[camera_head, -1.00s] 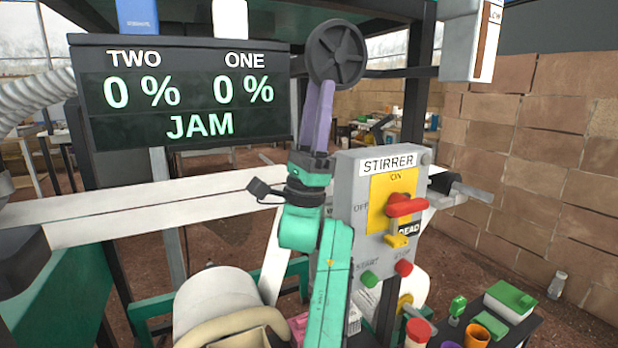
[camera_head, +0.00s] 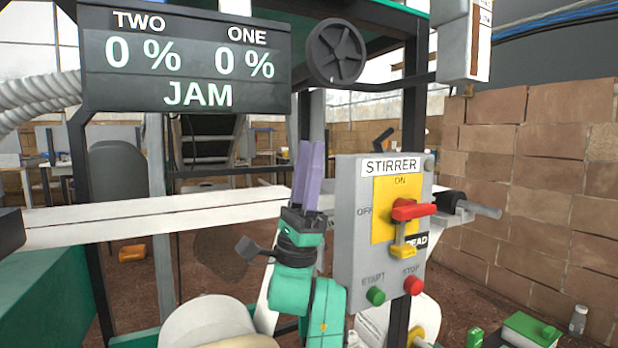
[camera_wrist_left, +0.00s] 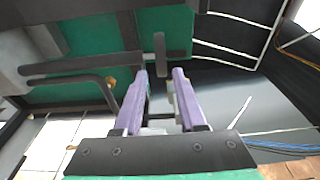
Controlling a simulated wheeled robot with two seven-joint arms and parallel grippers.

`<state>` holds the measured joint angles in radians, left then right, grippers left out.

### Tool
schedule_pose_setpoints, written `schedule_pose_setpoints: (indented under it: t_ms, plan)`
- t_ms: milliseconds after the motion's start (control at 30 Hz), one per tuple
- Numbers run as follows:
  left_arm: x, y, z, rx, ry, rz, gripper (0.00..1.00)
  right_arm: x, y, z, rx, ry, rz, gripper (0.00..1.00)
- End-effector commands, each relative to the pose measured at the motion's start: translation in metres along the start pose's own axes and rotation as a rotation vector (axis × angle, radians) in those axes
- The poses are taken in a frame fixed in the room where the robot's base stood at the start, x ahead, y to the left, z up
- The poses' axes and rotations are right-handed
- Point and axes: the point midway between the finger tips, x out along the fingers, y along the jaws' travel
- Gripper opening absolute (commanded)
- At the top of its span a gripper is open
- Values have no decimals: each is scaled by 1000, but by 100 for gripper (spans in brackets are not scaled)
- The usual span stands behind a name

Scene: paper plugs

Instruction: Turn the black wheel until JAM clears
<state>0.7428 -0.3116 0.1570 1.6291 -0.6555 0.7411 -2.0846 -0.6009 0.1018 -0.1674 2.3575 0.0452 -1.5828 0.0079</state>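The black wheel (camera_head: 336,52), a spoked disc, is mounted high on the machine frame, right of the display. The display (camera_head: 186,62) reads TWO 0 %, ONE 0 % and JAM. My left gripper (camera_head: 312,146) points up below the wheel, its purple fingers apart from the rim. In the left wrist view the fingers (camera_wrist_left: 161,72) stand apart with a gap and nothing held. A dark rounded upright piece (camera_wrist_left: 160,54) shows beyond their tips; I cannot tell whether it is the wheel edge-on. My right gripper is not in view.
The grey STIRRER box (camera_head: 352,235), with a red handle (camera_head: 414,210), a green START and a red STOP button, stands close right of my left gripper. A white beam (camera_head: 130,217) crosses behind it. A block wall (camera_head: 550,160) is at the right.

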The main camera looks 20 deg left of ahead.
Motion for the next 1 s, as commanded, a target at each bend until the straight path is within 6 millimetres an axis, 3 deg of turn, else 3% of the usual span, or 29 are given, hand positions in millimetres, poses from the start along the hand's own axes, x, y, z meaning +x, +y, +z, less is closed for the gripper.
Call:
schedule_pose_setpoints:
  t_ms: [300,367,567,667,767,867,1000]
  plan:
    - [-2,0,0,0,0,0,40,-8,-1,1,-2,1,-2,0]
    - [-2,0,0,0,0,0,57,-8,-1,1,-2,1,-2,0]
    - [2,3,2,-47,10,5,57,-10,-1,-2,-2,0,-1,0]
    - [9,14,8,-247,50,27,57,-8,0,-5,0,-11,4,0]
    - [15,27,20,-597,110,77,57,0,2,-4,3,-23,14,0]
    - [18,34,34,-1004,164,154,57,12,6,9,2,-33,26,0]
    - [27,34,55,-1587,210,308,57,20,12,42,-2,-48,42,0]
